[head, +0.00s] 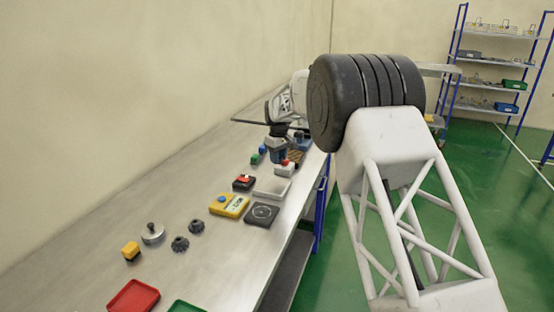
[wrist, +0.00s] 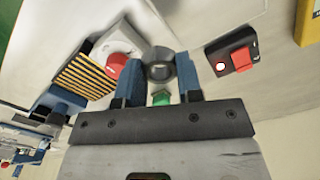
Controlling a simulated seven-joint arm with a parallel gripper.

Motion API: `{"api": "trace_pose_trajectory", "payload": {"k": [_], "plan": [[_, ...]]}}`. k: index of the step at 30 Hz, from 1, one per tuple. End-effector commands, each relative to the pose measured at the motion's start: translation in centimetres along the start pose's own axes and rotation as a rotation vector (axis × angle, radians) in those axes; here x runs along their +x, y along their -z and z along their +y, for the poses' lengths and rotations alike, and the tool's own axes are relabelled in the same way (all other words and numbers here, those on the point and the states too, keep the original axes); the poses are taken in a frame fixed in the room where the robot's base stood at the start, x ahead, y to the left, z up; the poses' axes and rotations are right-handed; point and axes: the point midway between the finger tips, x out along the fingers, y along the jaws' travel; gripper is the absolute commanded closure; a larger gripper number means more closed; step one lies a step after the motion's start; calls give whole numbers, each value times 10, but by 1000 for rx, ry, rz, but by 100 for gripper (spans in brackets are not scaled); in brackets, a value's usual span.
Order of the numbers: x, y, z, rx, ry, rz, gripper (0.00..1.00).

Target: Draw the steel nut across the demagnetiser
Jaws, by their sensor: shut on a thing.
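In the wrist view my gripper (wrist: 160,76) has its blue fingers closed on the steel nut (wrist: 160,70), a grey ring with a dark hole. A small green piece (wrist: 161,98) shows between the fingers. In the head view my gripper (head: 278,158) is over the far part of the bench; the nut cannot be made out there. No label marks the demagnetiser, so I cannot tell which device it is. Candidates are the black box with a red rocker switch (head: 244,182), also in the wrist view (wrist: 231,58), and the dark plate with a circle (head: 262,214).
A white box with a red button (head: 284,169) and a striped pad (wrist: 86,76) are close by my gripper. A yellow box (head: 230,206) and pale plate (head: 272,189) lie nearer. Dark knobs, a round weight (head: 152,234) and a red tray (head: 133,297) stand further forward.

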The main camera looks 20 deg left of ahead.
Motion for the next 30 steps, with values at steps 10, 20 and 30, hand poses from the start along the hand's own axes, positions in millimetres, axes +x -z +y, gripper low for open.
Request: {"api": "trace_pose_trajectory", "payload": {"k": [10,20,30], "plan": [[0,0,0,0,0,0,91],[5,0,0,0,0,0,91],[16,0,0,0,0,0,91]]}}
